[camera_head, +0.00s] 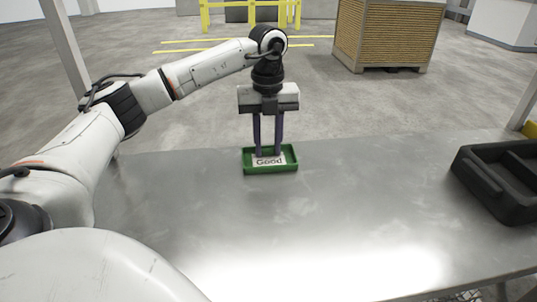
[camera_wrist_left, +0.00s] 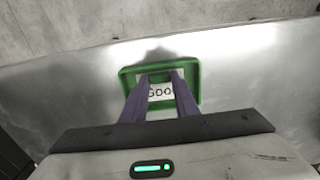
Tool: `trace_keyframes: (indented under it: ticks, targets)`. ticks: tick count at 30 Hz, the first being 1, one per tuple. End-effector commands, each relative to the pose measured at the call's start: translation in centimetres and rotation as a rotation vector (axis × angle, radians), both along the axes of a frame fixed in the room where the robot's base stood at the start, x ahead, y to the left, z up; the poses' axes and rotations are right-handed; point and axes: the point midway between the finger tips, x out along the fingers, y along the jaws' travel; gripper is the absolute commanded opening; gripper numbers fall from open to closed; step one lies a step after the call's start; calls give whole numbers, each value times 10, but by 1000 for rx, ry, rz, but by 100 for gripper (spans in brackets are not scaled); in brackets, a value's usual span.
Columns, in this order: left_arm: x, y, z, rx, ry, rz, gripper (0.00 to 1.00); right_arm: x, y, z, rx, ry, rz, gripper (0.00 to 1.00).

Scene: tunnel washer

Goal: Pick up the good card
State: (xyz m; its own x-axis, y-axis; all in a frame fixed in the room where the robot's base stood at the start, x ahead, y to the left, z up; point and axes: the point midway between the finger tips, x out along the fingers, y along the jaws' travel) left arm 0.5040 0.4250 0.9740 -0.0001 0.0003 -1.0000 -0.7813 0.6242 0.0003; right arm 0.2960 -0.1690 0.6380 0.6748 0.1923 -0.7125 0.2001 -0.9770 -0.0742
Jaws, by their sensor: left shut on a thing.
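The good card (camera_head: 268,161) is white with the dark word "Good" and lies in a small green tray (camera_head: 272,171) on the metal table. My left gripper (camera_head: 267,154) points straight down into the tray, and its two purple fingers are shut on the card. In the left wrist view the card (camera_wrist_left: 160,92) shows between the fingers (camera_wrist_left: 161,80), with part of its word hidden by them. The green tray rim (camera_wrist_left: 196,72) surrounds the fingertips there. My right gripper is not in view.
A black divided bin (camera_head: 500,182) stands at the right of the metal table (camera_head: 370,205). The table between the green tray and the bin is clear. Beyond the far edge are a large crate (camera_head: 388,32) and yellow railings (camera_head: 250,14).

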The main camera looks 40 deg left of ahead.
Motion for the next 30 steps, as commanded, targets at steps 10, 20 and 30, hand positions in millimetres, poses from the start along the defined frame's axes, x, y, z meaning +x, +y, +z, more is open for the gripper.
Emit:
trace_keyframes:
  ticks: [10, 20, 30]
  targets:
    - [2, -1, 34, -2, -6, 0, 6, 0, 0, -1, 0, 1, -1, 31]
    - [1, 0, 94, 0, -2, 1, 6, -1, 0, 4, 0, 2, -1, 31]
    - [1, 0, 100, 0, 0, 0, 6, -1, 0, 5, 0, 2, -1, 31]
